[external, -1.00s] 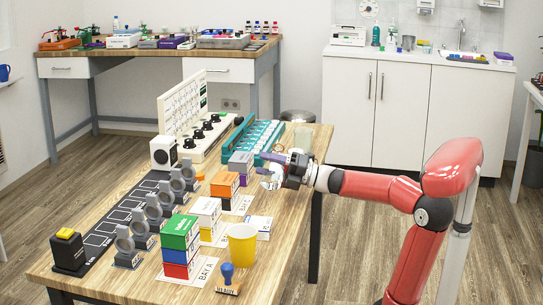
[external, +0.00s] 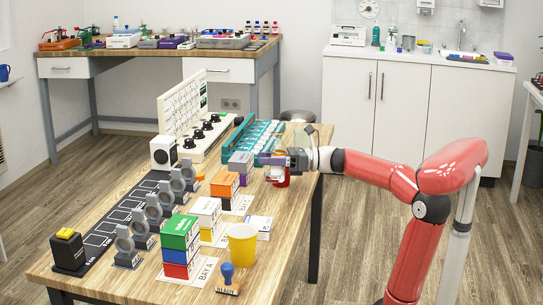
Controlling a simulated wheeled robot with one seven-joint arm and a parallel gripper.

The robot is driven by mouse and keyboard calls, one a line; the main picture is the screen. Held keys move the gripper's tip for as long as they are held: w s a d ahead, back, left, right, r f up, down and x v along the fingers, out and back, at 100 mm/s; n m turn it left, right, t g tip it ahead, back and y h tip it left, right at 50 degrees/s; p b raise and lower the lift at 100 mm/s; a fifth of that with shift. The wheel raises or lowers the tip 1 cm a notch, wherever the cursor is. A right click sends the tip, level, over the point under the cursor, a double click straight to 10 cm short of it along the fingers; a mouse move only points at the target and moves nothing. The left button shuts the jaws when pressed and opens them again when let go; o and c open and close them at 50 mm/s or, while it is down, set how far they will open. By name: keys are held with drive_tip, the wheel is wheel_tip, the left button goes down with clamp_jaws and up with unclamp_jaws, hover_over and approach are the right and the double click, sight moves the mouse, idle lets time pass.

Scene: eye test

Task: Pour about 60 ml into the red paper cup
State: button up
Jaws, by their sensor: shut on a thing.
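My gripper (external: 268,160) reaches in from the right over the table's right side, its fingers pointing left. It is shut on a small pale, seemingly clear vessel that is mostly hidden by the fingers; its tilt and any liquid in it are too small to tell. The red paper cup (external: 282,179) stands just below my gripper, its upper part covered. I cannot tell whether the vessel touches the cup. A yellow paper cup (external: 242,245) stands upright near the table's front right.
Colored boxes (external: 180,246) are stacked left of the yellow cup. A stamp with a blue handle (external: 227,277) stands in front. Grey ring stands (external: 158,213) line a black strip. A teal rack (external: 255,138) and a white panel (external: 184,112) with black knobs stand behind.

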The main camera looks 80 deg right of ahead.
drive_tip(key=shift+a+f+n+g, duration=0.15)
drive_tip(key=shift+n+g, duration=0.15)
drive_tip(key=shift+n, duration=0.7)
idle(1.8)
